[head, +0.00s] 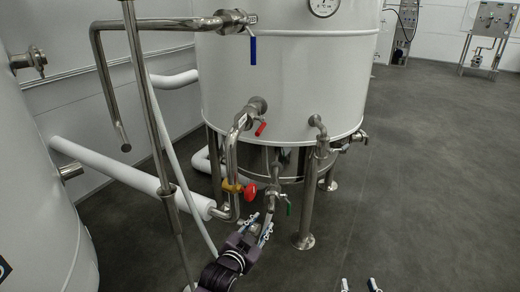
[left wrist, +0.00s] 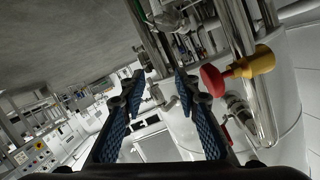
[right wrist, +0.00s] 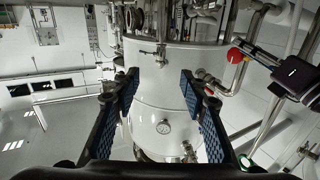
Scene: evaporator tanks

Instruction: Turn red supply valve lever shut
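The red lever (head: 260,128) sits on a valve where a steel pipe meets the white tank's (head: 285,85) lower wall. It hangs at a slant, and no gripper touches it. A small red piece, seemingly this lever, shows in the left wrist view (left wrist: 226,131) and the right wrist view (right wrist: 208,91). My left gripper (head: 261,226) is open and empty, below the lever and close to a green-levered valve. In the left wrist view its fingers (left wrist: 160,88) are apart. My right gripper (head: 358,284) is open and empty at the bottom edge; its fingers (right wrist: 162,85) are apart.
A round red knob (head: 249,191) on a yellow fitting (head: 232,186) lies just above my left gripper. A green lever (head: 289,208) is beside it. A blue lever (head: 253,51) hangs higher. Pipes and tank legs crowd the left; the floor (head: 430,180) at right is clear.

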